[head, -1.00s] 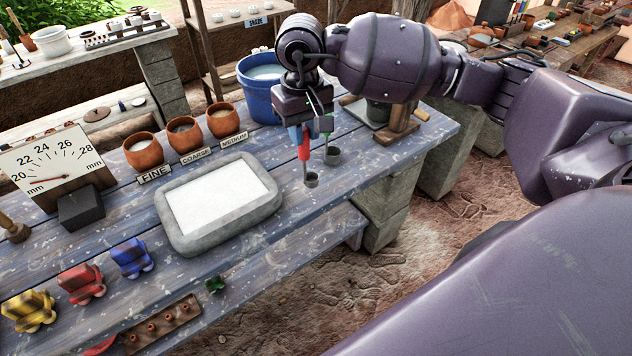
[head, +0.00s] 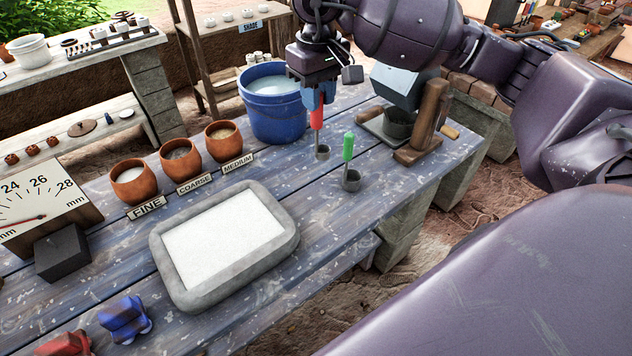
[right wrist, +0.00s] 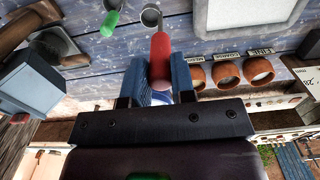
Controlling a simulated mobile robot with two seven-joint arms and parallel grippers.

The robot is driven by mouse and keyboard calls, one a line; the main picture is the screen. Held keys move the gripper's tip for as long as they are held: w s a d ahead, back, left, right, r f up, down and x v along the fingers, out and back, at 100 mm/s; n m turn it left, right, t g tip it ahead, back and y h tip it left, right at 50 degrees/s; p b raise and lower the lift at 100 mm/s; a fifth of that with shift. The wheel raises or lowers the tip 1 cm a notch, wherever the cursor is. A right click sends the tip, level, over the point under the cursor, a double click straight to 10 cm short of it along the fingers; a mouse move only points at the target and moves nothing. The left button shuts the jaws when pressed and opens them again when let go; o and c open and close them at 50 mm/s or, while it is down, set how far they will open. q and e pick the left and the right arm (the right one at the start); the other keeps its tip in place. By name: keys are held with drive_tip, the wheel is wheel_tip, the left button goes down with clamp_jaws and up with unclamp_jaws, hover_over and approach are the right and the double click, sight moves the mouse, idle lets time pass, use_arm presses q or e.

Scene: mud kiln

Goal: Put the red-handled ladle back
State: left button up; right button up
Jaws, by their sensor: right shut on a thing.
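The red-handled ladle (head: 317,118) hangs upright from my right gripper (head: 315,100), its small grey cup (head: 322,152) pointing down. The gripper is shut on the top of the red handle. It is in front of the blue bucket's right side, over the blue plank table. I cannot tell if the cup touches the table. In the right wrist view the red handle (right wrist: 160,58) sits between the blue fingers (right wrist: 160,84), with the cup beyond it. A green-handled ladle (head: 348,146) stands upright to the right and nearer. My left gripper is not in view.
The blue bucket (head: 276,122) stands close behind the held ladle. A wooden stand (head: 428,125) with a dark cup is to the right. A stone tray (head: 292,236) of white material and clay pots (head: 182,160) are to the left. Bare planks lie between tray and ladles.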

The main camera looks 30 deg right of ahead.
wheel_tip(320, 180, down, 18)
drive_tip(key=shift+p, duration=0.3)
idle(0.3)
drive_tip(key=shift+f, duration=0.15)
drive_tip(key=o, duration=0.8)
